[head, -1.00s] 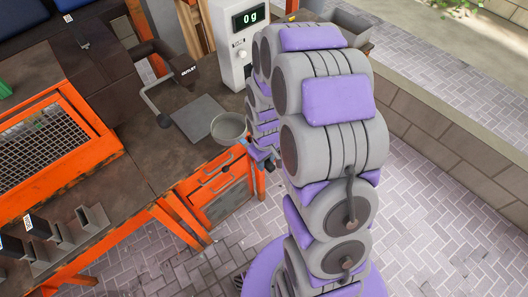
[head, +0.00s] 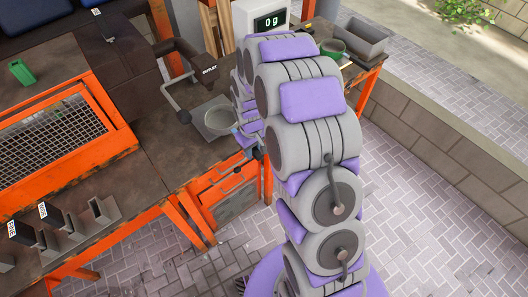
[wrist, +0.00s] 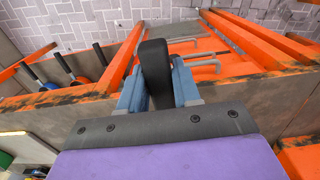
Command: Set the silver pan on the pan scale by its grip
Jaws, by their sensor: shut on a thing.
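The silver pan (head: 219,121) is a round, shallow metal bowl in the head view. It overlaps the flat grey plate (head: 200,110) in front of the pan scale's white body (head: 243,18). I cannot tell whether pan and plate touch. The scale's display reads 0 g. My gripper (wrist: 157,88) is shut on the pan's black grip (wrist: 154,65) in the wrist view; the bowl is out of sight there. In the head view my arm hides most of the gripper and part of the scale.
A grey bin (head: 358,38) and a green bowl (head: 332,47) stand right of the scale.

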